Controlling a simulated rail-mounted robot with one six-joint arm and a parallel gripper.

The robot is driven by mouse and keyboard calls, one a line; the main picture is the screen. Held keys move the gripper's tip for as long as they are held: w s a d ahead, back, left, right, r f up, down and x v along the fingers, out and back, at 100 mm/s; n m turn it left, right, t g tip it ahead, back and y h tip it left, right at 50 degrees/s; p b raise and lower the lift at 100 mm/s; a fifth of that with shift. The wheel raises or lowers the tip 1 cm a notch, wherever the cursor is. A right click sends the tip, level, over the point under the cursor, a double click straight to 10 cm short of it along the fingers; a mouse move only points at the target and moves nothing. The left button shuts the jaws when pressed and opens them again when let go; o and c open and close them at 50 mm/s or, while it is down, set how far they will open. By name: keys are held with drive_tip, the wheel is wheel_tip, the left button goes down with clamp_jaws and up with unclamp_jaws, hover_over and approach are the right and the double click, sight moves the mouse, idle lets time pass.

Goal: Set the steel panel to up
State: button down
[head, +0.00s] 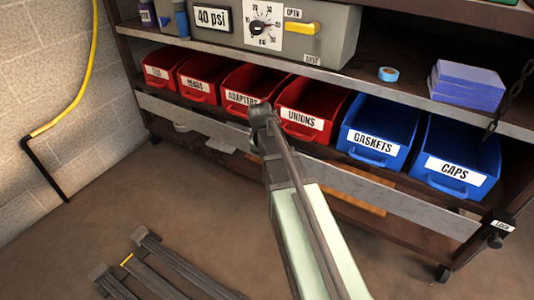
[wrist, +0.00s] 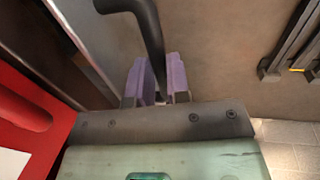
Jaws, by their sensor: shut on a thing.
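The steel panel (head: 400,197) is a long grey strip running along the shelf front, just below the row of bins. My gripper (head: 262,118) is at its middle, in front of the adapters and unions bins, and my arm covers part of it. In the wrist view a dark curved handle (wrist: 150,35) passes between the purple finger pads of my gripper (wrist: 158,82), which is shut on it. A grey strip of the panel (wrist: 82,38) shows to the left of the handle. The handle's joint with the panel is hard to see.
Red bins (head: 310,108) and blue bins (head: 375,132) stand just above the panel. A black latch marked LOCK (head: 497,228) sits at its right end. A grey gauge box (head: 335,40) is on the shelf above. Dark metal bars (head: 165,265) lie on the floor; the floor before the shelf is otherwise open.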

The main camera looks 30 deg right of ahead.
wheel_tip(320, 180, up, 9)
drive_tip(key=p, duration=0.9)
drive_tip(key=shift+r, duration=0.2)
drive_tip(key=c, duration=1.4)
unclamp_jaws()
drive_tip(key=shift+r, duration=0.1)
drive_tip(key=r+p, duration=0.3)
drive_tip(key=a+r+p, duration=0.1)
drive_tip(key=r+p, duration=0.3)
drive_tip(key=s+r+p, duration=0.1)
drive_tip(key=r+p, duration=0.2)
drive_tip(key=shift+a+r+p, duration=0.2)
drive_tip(key=shift+a+p, duration=0.1)
drive_tip(key=shift+a, duration=0.1)
